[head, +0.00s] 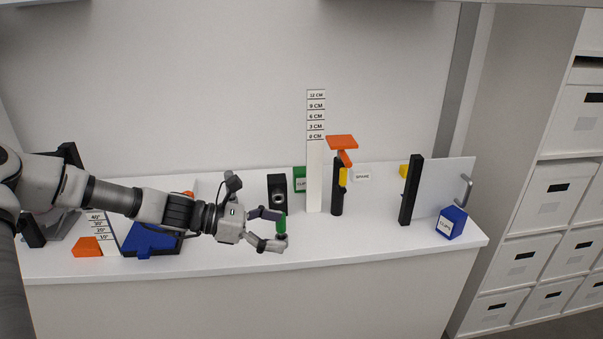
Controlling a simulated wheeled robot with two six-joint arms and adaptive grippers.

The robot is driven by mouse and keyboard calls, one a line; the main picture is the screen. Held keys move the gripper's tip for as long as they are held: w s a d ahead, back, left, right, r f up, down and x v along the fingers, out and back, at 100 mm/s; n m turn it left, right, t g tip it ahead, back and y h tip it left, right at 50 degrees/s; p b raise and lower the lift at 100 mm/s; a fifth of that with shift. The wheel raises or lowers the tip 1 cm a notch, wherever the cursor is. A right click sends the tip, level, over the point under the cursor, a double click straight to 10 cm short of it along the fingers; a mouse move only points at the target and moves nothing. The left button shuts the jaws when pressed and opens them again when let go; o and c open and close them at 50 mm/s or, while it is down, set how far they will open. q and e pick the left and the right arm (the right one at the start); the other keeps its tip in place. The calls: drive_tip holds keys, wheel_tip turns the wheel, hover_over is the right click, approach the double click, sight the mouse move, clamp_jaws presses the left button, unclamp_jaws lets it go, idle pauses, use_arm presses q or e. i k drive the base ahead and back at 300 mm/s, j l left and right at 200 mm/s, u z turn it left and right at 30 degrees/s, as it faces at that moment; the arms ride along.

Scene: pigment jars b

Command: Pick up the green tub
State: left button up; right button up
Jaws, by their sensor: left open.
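A small green tub (281,224) shows near the front middle of the white counter, with a dark part at its bottom. My left gripper (278,229) reaches in from the left, and its fingers are spread open. The tips are right at the tub, one by its upper part and one by its lower part. I cannot tell whether either finger touches it. Part of the tub is hidden by the fingers. My right gripper is not in view.
Behind the tub stand a black block (277,190) with a round opening, a green box (299,172) and a white height scale (314,160). A black post (337,190) with orange and yellow parts is to the right. A blue box (451,223) sits at the right end. The front right counter is clear.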

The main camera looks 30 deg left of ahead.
sight(299, 172)
drive_tip(key=i+j, duration=1.2)
